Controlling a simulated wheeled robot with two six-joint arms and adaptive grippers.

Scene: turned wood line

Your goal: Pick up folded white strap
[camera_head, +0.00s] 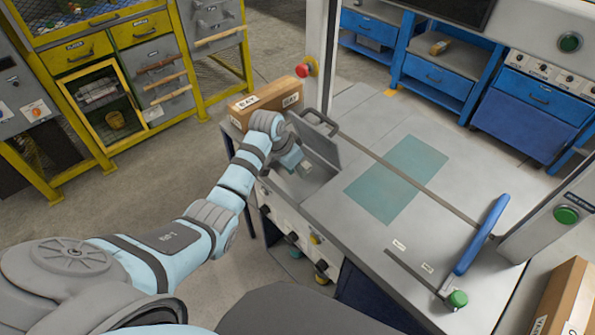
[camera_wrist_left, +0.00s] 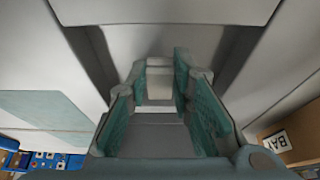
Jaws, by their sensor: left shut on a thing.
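My left gripper (camera_head: 302,166) reaches down at the left end of the grey worktable (camera_head: 350,225), beside an upright grey plate. In the left wrist view its two teal-padded fingers stand on either side of a small whitish piece, the folded white strap (camera_wrist_left: 158,84), and are shut on it. The strap is mostly hidden by the gripper in the head view. I cannot tell whether it still touches the surface below. My right gripper is not in view.
A labelled cardboard box (camera_head: 268,103) stands just behind my left gripper. The grey plate with a handle (camera_head: 316,143) is close on its right. A teal mat (camera_head: 398,178), a long rail and a blue lever (camera_head: 482,236) lie further right. The table around the mat is clear.

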